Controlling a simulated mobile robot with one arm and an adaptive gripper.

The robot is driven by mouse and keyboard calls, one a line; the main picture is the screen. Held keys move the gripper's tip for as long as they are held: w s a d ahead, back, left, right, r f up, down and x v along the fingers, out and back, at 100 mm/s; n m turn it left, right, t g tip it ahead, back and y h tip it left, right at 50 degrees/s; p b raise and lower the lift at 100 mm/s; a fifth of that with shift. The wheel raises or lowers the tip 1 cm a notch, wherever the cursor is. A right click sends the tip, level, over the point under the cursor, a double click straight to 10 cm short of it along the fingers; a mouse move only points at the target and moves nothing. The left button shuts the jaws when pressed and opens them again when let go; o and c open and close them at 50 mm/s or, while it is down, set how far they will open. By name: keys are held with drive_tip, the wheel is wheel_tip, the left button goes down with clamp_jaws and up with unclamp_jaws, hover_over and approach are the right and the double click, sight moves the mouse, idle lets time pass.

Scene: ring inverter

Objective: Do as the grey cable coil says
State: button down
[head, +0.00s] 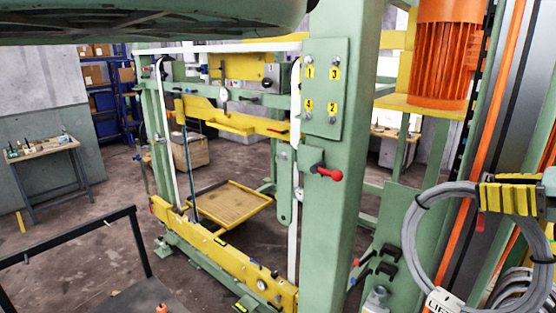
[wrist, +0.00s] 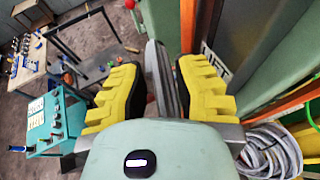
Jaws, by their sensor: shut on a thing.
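The grey cable coil (head: 411,240) hangs as an upright loop at the lower right of the head view. Black ties hold its strands. A white tag (head: 443,302) at its bottom is cut off by the picture edge; only the start, apparently "LIF", shows. My gripper (head: 510,198), with yellow ridged fingers, is shut on the upper right part of the loop. In the wrist view the coil (wrist: 163,75) shows edge-on as a grey band between the fingers of my gripper (wrist: 154,88).
More grey coils (head: 526,287) lie below right. A green post carries a plate (head: 322,90) numbered 1 to 4 and a red-knobbed lever (head: 327,173). An orange motor (head: 446,50) stands behind. A black-framed table (head: 75,240) is front left; floor lies open beyond it.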

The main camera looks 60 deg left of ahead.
drive_tip(key=shift+w+a+f+b, duration=0.25)
drive_tip(key=shift+w+b, duration=0.2)
drive_tip(key=shift+b, duration=0.45)
drive_tip(key=shift+w+f+b, duration=0.1)
drive_tip(key=shift+w+b, duration=0.05)
drive_tip(key=shift+b, duration=0.25)
drive_tip(key=shift+w+b, duration=0.25)
drive_tip(key=shift+b, duration=0.3)
drive_tip(key=c, duration=0.8)
unclamp_jaws()
drive_tip(key=shift+d, duration=0.1)
